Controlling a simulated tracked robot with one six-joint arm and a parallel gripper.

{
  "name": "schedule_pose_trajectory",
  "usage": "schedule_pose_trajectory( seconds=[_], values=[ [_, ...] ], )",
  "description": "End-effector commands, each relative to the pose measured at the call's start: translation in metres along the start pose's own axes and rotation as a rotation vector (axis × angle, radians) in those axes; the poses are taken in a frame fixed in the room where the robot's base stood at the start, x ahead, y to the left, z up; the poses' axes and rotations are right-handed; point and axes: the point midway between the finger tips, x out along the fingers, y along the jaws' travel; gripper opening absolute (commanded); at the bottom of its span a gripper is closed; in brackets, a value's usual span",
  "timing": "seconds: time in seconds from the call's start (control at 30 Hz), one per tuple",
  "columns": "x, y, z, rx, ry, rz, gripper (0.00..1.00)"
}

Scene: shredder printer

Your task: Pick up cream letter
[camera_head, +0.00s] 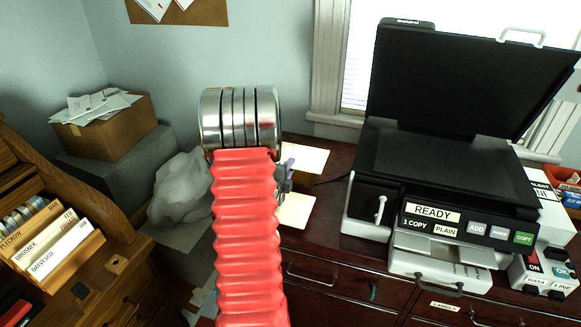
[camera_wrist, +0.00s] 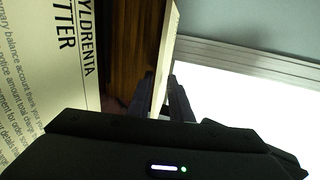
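In the wrist view, a cream sheet, seen nearly edge-on (camera_wrist: 165,62), stands between the two dark fingers of my gripper (camera_wrist: 163,98), which look closed against its sides. It appears to be the cream letter, though its face does not show. Another cream page with printed text (camera_wrist: 45,75) fills the left side of the wrist view, apart from the fingers. In the head view, two cream papers show beyond my red arm, an upper one (camera_head: 308,158) and a lower one (camera_head: 296,211). My arm hides most of the gripper there.
A black copier with a raised lid (camera_head: 450,75) stands on the dark wood desk (camera_head: 325,240) at right. A crumpled grey bag (camera_head: 180,190) and a cardboard box with envelopes (camera_head: 108,125) are at left. A wooden letter rack (camera_head: 60,250) stands at the lower left.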

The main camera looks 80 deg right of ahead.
Motion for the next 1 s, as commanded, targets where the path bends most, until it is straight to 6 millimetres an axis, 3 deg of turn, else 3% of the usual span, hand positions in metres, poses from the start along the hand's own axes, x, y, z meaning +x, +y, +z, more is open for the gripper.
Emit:
schedule_pose_trajectory(
  seconds=[0.37,0.87,1.0],
  values=[
    [0.0033,0.0,0.0001,0.0,0.0,0.0,0.18],
    [0.0031,0.0,0.0006,0.0,-0.001,0.0,0.01],
    [0.003,0.0002,0.0007,-0.001,-0.001,0.001,0.0]
  ],
)
